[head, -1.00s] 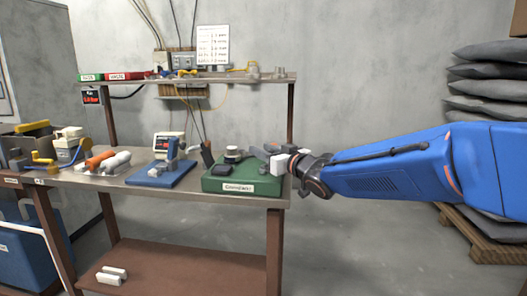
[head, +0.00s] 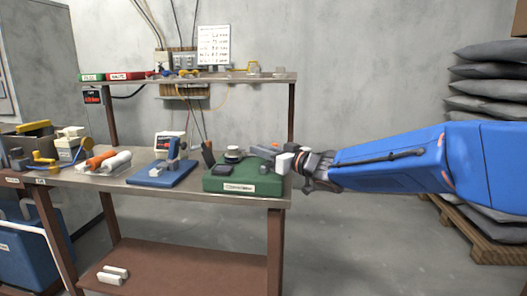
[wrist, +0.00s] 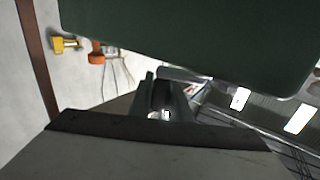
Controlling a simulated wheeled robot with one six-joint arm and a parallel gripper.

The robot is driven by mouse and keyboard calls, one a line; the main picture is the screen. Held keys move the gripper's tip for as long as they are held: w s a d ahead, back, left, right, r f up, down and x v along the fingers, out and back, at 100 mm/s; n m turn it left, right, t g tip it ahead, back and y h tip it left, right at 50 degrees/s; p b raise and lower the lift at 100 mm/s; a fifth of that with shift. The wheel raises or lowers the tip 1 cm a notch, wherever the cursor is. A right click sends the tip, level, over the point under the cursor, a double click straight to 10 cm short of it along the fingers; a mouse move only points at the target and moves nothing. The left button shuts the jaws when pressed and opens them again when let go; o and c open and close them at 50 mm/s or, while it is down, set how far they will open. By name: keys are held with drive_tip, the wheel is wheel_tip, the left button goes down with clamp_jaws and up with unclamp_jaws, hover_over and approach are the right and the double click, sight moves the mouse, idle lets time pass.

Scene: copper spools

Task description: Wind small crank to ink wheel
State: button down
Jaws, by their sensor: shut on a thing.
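The green box (head: 215,183) sits at the right end of the bench, with a white label on its front that is too small to read. A pale round part (head: 233,153) and a dark pad (head: 223,170) are on its top; I cannot tell which part is the ink wheel. My gripper (head: 276,155) is at the box's right end, shut on what appears to be the small crank, which the fingers mostly hide. In the wrist view the box's dark green surface (wrist: 190,35) fills the top, close to the dark fingers (wrist: 165,95).
A blue stand (head: 160,174) is left of the box, then white and orange cylinders (head: 103,161) and a yellow-handled device (head: 45,158). A raised shelf (head: 200,79) runs behind. Stacked grey sacks (head: 490,75) are at the far right. The floor behind my arm is clear.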

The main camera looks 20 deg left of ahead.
drive_tip(key=n+g, duration=0.1)
drive_tip(key=a+n+g+y, duration=0.1)
drive_tip(key=g, duration=0.1)
drive_tip(key=n+g, duration=0.1)
drive_tip(key=g, duration=0.1)
drive_tip(key=shift+s+a+n, duration=0.15)
drive_tip(key=shift+s+n, duration=0.15)
drive_tip(key=shift+s, duration=0.1)
drive_tip(key=n+g, duration=0.2)
drive_tip(key=g, duration=0.1)
drive_tip(key=s+g, duration=0.1)
drive_tip(key=shift+a+n+g, duration=0.3)
drive_tip(key=shift+a+n, duration=0.1)
drive_tip(key=n+g, duration=0.1)
drive_tip(key=s+n+g+h, duration=0.1)
drive_tip(key=g, duration=0.1)
drive_tip(key=n+g, duration=0.1)
drive_tip(key=g, duration=0.1)
drive_tip(key=shift+s+a+n+h, duration=0.3)
drive_tip(key=shift+s, duration=0.1)
drive_tip(key=shift+s+n+g+h, duration=0.45)
drive_tip(key=shift+n+g+h, duration=0.3)
drive_tip(key=shift+g, duration=0.35)
drive_tip(key=shift+s+n+g+h, duration=0.4)
drive_tip(key=shift+n+g+h, duration=0.25)
drive_tip(key=shift+n+g, duration=0.35)
drive_tip(key=shift+g, duration=0.3)
